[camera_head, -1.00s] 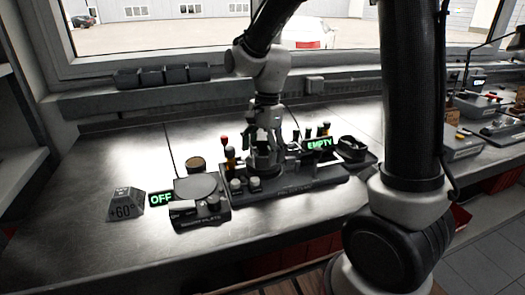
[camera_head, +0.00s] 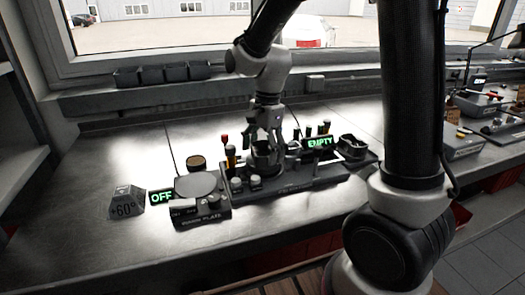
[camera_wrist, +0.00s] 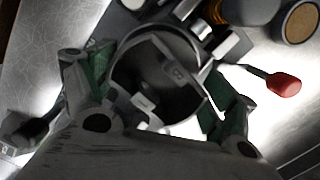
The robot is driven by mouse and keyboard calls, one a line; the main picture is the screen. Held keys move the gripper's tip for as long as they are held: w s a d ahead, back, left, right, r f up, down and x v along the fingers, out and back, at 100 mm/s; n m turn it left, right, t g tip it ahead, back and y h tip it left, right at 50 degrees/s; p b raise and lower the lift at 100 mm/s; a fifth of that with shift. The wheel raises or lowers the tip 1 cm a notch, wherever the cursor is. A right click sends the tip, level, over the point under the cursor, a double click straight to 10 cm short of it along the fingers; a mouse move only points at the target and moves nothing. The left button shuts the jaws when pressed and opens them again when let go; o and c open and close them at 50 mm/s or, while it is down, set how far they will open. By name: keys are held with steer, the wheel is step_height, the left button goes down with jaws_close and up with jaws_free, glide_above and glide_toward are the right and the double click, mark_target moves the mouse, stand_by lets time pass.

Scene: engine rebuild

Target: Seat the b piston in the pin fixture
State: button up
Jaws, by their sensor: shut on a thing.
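My gripper (camera_head: 266,142) is over the dark pin fixture (camera_head: 300,181) in the head view. In the wrist view, its two green-padded fingers (camera_wrist: 158,95) are shut on the round grey piston (camera_wrist: 160,108), one on each side. A mark that looks like a B shows inside the piston. In the head view, the piston (camera_head: 262,157) is a dark cylinder between the fingers, low over the left part of the fixture. I cannot tell whether it touches the fixture.
A warming plate (camera_head: 195,186) with a green OFF sign (camera_head: 161,197) stands left of the fixture, beside a +60° block (camera_head: 126,201). A dark tray (camera_head: 353,147) is at the fixture's right.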

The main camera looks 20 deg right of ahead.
steer(key=shift+f, duration=0.7)
stand_by(0.6)
steer(key=o, duration=1.2)
steer(key=shift+c, duration=0.2)
steer(key=shift+r, duration=3.1)
